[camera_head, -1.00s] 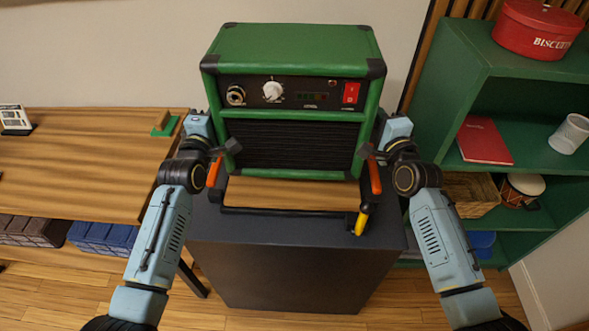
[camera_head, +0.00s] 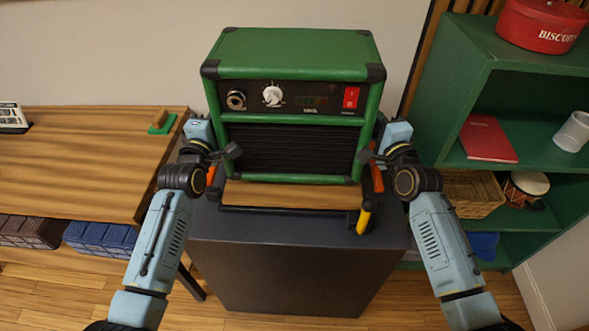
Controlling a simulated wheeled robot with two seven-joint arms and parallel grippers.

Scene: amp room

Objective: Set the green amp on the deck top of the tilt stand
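The green amp (camera_head: 295,57) is upright, its knobs, red switch and black grille facing me. It is over the tilt stand, whose wooden deck top (camera_head: 290,196) shows as a strip in front of the amp's lower edge. I cannot tell whether the amp's underside touches the deck.
The stand is on a dark block (camera_head: 290,260). A wooden table (camera_head: 80,160) is at left, with a green-based block on it and crates below. A green shelf (camera_head: 475,60) at right holds a red biscuit tin (camera_head: 541,26), a red book, a white cup, a basket and a drum.

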